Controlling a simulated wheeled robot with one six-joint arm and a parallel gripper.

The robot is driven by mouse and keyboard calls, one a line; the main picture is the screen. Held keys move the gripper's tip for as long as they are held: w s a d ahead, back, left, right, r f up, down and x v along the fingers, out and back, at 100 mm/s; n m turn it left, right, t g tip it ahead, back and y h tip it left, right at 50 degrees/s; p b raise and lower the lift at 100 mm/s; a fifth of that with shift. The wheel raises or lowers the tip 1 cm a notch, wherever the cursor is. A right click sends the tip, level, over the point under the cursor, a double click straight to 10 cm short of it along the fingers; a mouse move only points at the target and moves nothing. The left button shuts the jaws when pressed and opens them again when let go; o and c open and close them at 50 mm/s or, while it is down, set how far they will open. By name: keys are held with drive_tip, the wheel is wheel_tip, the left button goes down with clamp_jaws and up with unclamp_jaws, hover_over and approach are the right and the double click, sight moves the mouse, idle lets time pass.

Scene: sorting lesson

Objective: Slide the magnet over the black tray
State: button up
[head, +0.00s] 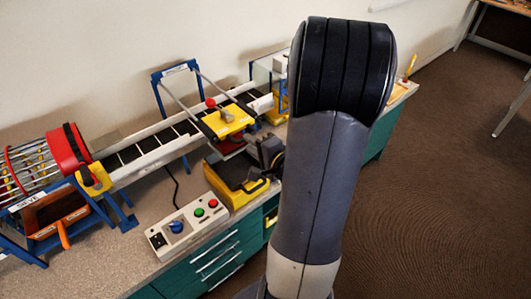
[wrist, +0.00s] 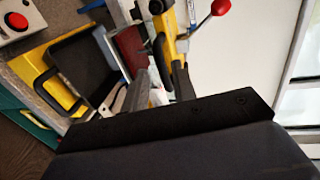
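The magnet is a red block (wrist: 131,50) under a yellow carriage (head: 228,122) with a red ball knob (head: 210,102). The carriage sits on rails across the belt, and the knob also shows in the wrist view (wrist: 221,6). The black tray (wrist: 82,72) lies in a yellow holder in front of the conveyor, partly hidden by my gripper in the head view. My gripper (wrist: 158,72) is beside the carriage, its two grey fingers apart. Whether they touch the carriage's yellow part is unclear.
The black belt conveyor (head: 150,142) runs behind. A red drum sieve (head: 65,150) stands at the left. A control box with buttons (head: 186,228) is at the counter's front. A blue gantry (head: 158,95) stands over the belt. My arm hides the counter's right part.

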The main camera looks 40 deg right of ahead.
drive_tip(key=v, duration=0.7)
drive_tip(key=shift+p, duration=0.3)
drive_tip(key=shift+f, duration=0.1)
approach(233, 135)
drive_tip(key=x, duration=0.5)
drive_tip(key=shift+w+d+f+b, duration=0.2)
drive_tip(key=shift+d+b, duration=0.1)
drive_tip(key=shift+b, duration=0.1)
drive_tip(key=shift+w, duration=0.15)
idle(0.5)
